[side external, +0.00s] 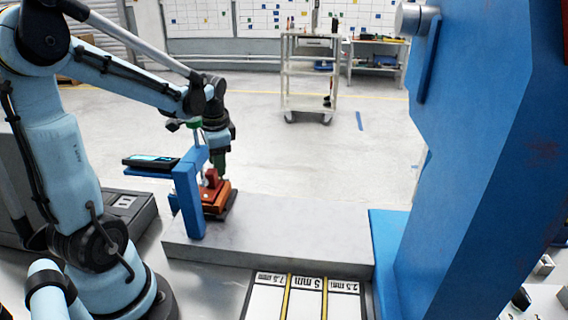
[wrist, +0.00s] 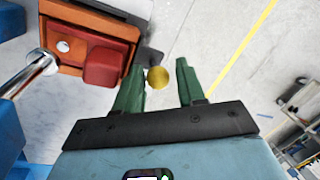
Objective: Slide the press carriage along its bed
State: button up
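The press carriage (side external: 207,206), an orange-red block with a raised red part, sits at the left end of the pale grey bed (side external: 290,225). In the wrist view the orange carriage (wrist: 68,62) with its red block (wrist: 103,66) lies left of my fingers. My gripper (side external: 217,170) points down at the carriage, close behind the blue bracket. In the wrist view my gripper (wrist: 160,72) has its two green fingers apart. A round gold knob (wrist: 158,77) shows in the gap, nearer the left finger. I cannot tell whether the fingers touch it or what it is attached to.
A blue bracket (side external: 188,190) with a small display stands at the bed's left end. A large blue press frame (side external: 480,190) rises at the right. Thickness-labelled slots (side external: 305,297) lie in front of the bed. The bed's top right of the carriage is clear.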

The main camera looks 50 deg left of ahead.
jog(key=shift+w, duration=0.1)
notch_tip(320, 180, up, 12)
jog(key=d, duration=0.2)
jog(key=shift+s+d, duration=0.2)
jog(key=shift+s, duration=0.05)
dwell(0.3)
jog(key=d+f+n+t+h, duration=0.1)
jog(key=d+f+t, duration=0.2)
jog(key=d, duration=0.6)
jog(key=d+f+n+t+h, duration=0.1)
jog(key=d+f+t, duration=0.2)
jog(key=d, duration=0.6)
jog(key=shift+w+d+f+t, duration=0.3)
jog(key=shift+w+f+t, duration=0.1)
jog(key=shift+f, duration=0.5)
